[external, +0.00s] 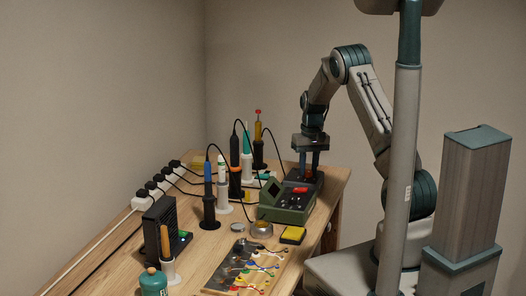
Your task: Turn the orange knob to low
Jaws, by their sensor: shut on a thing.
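My gripper (309,173) points straight down over a dark unit (318,184) at the back right of the bench. Its two dark blue fingers are shut on the orange knob (308,174), a small reddish-orange spot showing between the fingertips. The knob's pointer and any low mark are too small to read, so its setting cannot be told. In front of the dark unit stands a green station (287,215) with a red switch (300,190) on its top and a tilted dark panel at its left.
Several upright soldering irons in stands, one with a blue grip (208,190), stand left of the stations with looping black cables. A yellow sponge (292,235), a round tin (261,229) and a board of coloured leads (247,266) lie in front. A power strip (150,194) runs along the left.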

